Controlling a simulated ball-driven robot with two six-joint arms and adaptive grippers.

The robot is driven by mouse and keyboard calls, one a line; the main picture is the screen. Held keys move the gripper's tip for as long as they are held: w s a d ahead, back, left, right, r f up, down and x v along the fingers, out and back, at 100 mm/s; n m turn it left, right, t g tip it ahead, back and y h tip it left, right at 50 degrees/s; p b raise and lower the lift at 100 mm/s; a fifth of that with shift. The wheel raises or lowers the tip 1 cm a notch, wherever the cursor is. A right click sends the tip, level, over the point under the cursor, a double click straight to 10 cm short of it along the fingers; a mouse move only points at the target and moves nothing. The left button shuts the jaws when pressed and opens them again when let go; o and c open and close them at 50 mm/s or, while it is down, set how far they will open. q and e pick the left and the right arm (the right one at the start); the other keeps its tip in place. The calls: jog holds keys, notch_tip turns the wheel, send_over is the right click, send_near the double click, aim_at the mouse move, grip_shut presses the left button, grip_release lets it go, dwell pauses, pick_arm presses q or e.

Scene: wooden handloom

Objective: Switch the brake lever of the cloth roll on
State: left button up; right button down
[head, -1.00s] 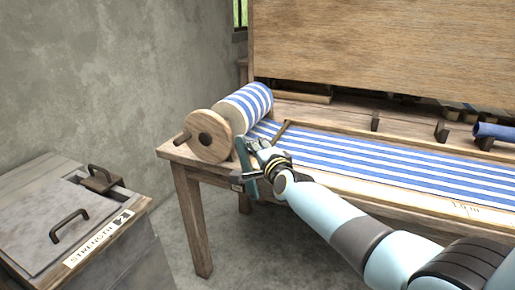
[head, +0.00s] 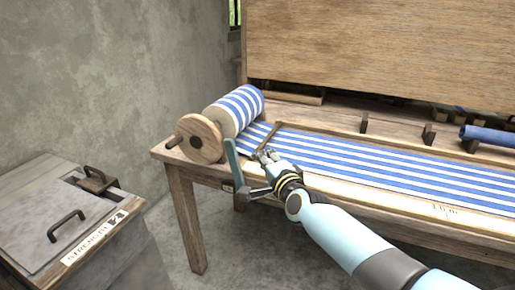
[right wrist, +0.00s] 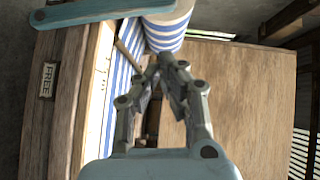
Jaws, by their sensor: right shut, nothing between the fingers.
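The brake lever (head: 232,164) is a teal bar at the front left of the loom, standing nearly upright and leaning slightly left, beside the cloth roll (head: 238,108). The lever also crosses the top left of the right wrist view (right wrist: 88,12). The roll carries blue and white striped cloth and has a wooden end disc (head: 200,138). My right gripper (head: 264,152) is shut and empty, just right of the lever and apart from it, over the cloth's edge. Its fingers show in the right wrist view (right wrist: 163,65). My left gripper is not in view.
A plate reading FREE (right wrist: 48,80) is on the loom's front beam. A wooden stick (head: 270,136) lies by the cloth near my gripper. A grey chest (head: 75,215) with handles stands at left. A large wooden panel (head: 380,55) rises behind the cloth.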

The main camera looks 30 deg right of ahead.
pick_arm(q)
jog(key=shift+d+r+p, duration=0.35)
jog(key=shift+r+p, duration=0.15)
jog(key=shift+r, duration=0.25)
pick_arm(e)
jog(key=s, duration=0.4)
jog(key=shift+s+r, duration=0.35)
